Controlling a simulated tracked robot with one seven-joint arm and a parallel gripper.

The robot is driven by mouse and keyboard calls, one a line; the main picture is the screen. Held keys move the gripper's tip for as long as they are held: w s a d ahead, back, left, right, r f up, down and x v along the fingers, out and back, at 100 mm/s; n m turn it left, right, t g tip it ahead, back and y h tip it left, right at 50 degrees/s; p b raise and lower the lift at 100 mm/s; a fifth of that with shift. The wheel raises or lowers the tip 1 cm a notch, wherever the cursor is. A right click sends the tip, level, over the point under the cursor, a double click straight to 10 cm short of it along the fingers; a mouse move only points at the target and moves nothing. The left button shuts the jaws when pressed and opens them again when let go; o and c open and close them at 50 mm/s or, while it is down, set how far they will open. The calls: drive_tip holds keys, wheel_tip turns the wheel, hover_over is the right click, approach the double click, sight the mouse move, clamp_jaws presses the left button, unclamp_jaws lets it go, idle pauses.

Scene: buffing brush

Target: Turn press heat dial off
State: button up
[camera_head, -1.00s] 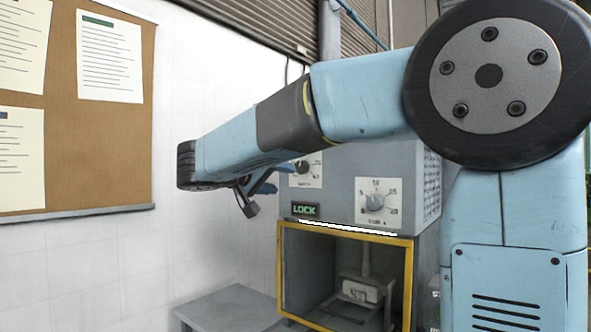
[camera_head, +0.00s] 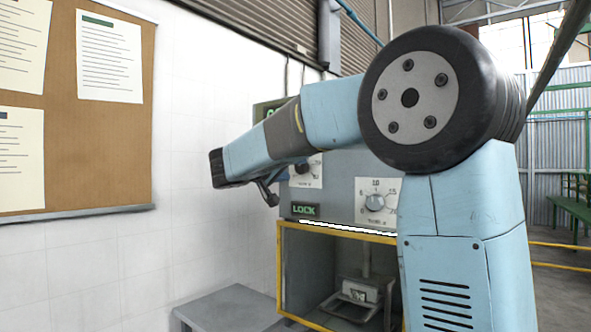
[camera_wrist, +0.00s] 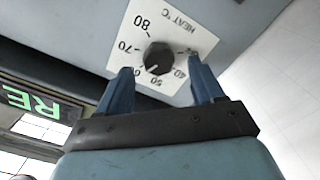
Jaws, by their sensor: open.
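The heat dial (camera_wrist: 159,57) is a round black knob on a white plate marked "HEAT °C", seen turned round in the wrist view. Its pale pointer mark faces the numbers near 50. My gripper (camera_wrist: 160,67) is open, with one blue finger on each side of the knob; contact cannot be told. In the head view, the dial (camera_head: 304,168) is partly visible on the upper left of the grey press (camera_head: 338,190). My gripper (camera_head: 270,188) is in front of it, partly hidden by my arm.
A second dial (camera_head: 375,202) sits lower right on the press. A green LOCK display (camera_head: 305,210) is below the heat dial. A yellow-edged opening (camera_head: 340,231) is underneath. A white wall and a cork board (camera_head: 100,130) stand to the left. A green-lit sign (camera_wrist: 35,105) shows in the wrist view.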

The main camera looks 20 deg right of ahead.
sight(302, 167)
drive_tip(key=shift+x, duration=1.35)
drive_tip(key=shift+s, duration=0.1)
drive_tip(key=c, duration=1.1)
